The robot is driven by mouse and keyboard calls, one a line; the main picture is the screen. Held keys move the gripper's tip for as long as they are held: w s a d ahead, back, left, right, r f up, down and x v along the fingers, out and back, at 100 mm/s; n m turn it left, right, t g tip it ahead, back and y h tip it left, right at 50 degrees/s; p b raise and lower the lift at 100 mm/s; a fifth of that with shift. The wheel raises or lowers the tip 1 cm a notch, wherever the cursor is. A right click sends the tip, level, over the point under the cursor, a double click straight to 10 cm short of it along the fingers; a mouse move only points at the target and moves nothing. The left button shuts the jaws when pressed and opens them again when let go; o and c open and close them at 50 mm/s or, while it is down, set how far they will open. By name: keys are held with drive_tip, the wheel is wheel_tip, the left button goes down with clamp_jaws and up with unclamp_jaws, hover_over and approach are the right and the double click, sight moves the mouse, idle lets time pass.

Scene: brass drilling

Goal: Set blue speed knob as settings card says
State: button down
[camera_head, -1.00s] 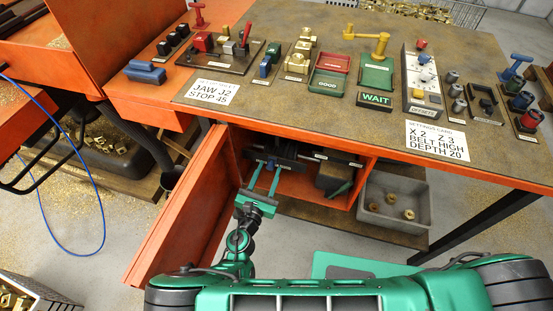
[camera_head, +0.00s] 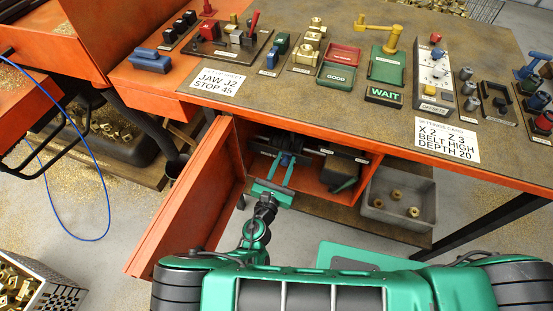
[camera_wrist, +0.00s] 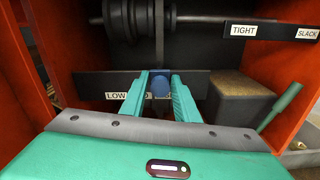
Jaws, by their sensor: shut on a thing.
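The blue speed knob (camera_wrist: 159,86) sits inside the open orange cabinet, in front of a dark label plate (camera_wrist: 95,84). My gripper (camera_wrist: 160,88) reaches into the cabinet with its two green fingers shut on the knob from both sides. In the head view my gripper (camera_head: 280,167) is below the bench top. On the plate, "LOW" reads at the left; the other labels are partly hidden by the fingers and knob. The settings card (camera_head: 447,140) lies on the bench front and reads "X 2 Z 3, BELT HIGH, DEPTH 20".
The orange cabinet door (camera_head: 190,205) stands open on the left. Dark pulleys (camera_wrist: 130,18) on a shaft are above the knob. A dark block (camera_wrist: 240,98) and a green lever (camera_wrist: 280,107) are to its right. A grey bin (camera_head: 398,205) stands right of the cabinet.

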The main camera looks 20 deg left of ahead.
drive_tip(key=shift+s+d+f, duration=0.1)
drive_tip(key=shift+s+d, duration=0.05)
drive_tip(key=shift+d, duration=0.65)
drive_tip(key=c, duration=1.5)
unclamp_jaws()
drive_tip(key=shift+c, duration=0.2)
drive_tip(key=shift+s+a, duration=0.1)
